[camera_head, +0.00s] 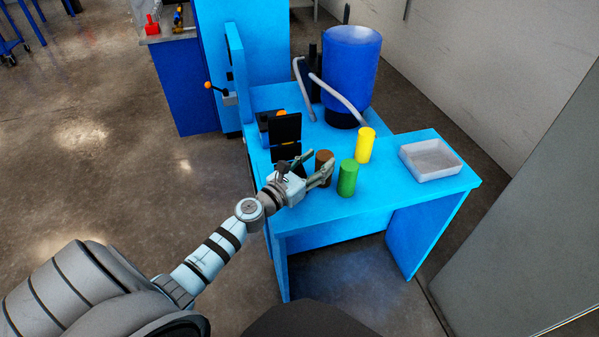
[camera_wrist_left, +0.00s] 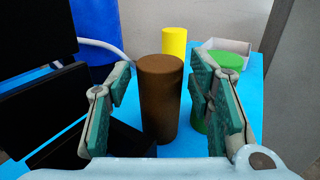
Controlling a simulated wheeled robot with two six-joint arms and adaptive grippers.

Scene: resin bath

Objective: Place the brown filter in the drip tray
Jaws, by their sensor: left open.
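The brown filter (camera_wrist_left: 161,100) is an upright cylinder on the blue table. In the left wrist view it stands between the two open fingers of my left gripper (camera_wrist_left: 165,108), with a gap on each side. In the head view only the top part of the brown filter (camera_head: 323,157) shows behind my left gripper (camera_head: 318,168). The drip tray (camera_head: 447,172) is a shallow pale tray at the right end of the table and looks empty. It also shows in the left wrist view (camera_wrist_left: 238,47) at the back right. My right gripper is not in view.
A green cylinder (camera_head: 348,178) stands just right of my left gripper, and a yellow cylinder (camera_head: 365,145) stands behind it. A black panel (camera_head: 286,130) stands left of the brown filter. A blue tank (camera_head: 350,65) with grey hoses is at the back. The table (camera_head: 425,200) is clear before the tray.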

